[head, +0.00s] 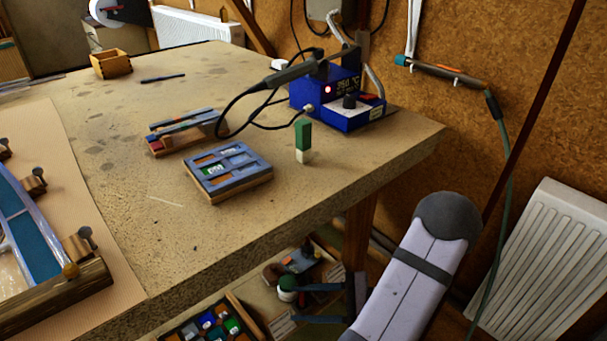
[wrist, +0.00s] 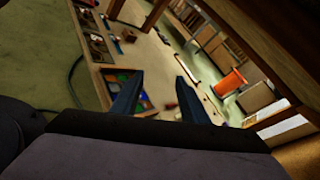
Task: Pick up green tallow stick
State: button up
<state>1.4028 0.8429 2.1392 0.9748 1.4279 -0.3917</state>
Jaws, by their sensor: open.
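The green tallow stick (head: 303,136) stands upright on the workbench, green above with a pale lower end. It is near the bench's right front edge, in front of the blue soldering station. My gripper (head: 318,303) is low in the head view, beyond the bench's front edge and below its top, well apart from the stick. In the wrist view my gripper (wrist: 160,92) shows two dark blue fingers spread apart with nothing held between them. The stick cannot be made out in the wrist view.
The blue soldering station (head: 340,98) and its cables stand behind the stick. A blue-framed tray (head: 265,180) lies to its left. The bench's front edge (head: 245,232) lies between my gripper and the top. A shelf with coloured pieces (head: 240,312) is below.

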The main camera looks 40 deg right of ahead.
jog(key=s+d+r+m+t+h+p, duration=0.35)
jog(key=d+r+t+p, duration=0.2)
jog(key=d+r, duration=0.2)
jog(key=m+t+h+p, duration=0.5)
jog(key=m+p, duration=0.1)
jog(key=p, duration=0.5)
send_near(306, 142)
jog(key=s+d, duration=0.1)
jog(key=s, duration=0.7)
jog(key=w+r+m+g+p, duration=0.1)
jog(key=w+p, duration=0.2)
jog(key=w, duration=0.1)
jog(key=w+a+r+m+g+h+p, duration=0.1)
jog(key=w+m+p, duration=0.1)
jog(key=w, duration=0.3)
jog(key=w+r+m+g+h+p, duration=0.1)
jog(key=w+m+p, duration=0.1)
jog(key=w, duration=0.3)
jog(key=shift+w+a+r+g+h+p, duration=0.1)
jog(key=shift+a+r+g+h+p, duration=0.25)
jog(key=shift+p, duration=0.45)
jog(key=shift+w+a+f, duration=0.1)
jog(key=shift+w+f, duration=0.05)
jog(key=shift+w, duration=0.35)
jog(key=shift+w+d+p, duration=0.15)
jog(key=shift+w+p, duration=0.65)
jog(key=shift+w, duration=1)
jog(key=shift+w+d+p, duration=0.15)
jog(key=shift+w+p, duration=0.6)
jog(key=shift+w, duration=1.05)
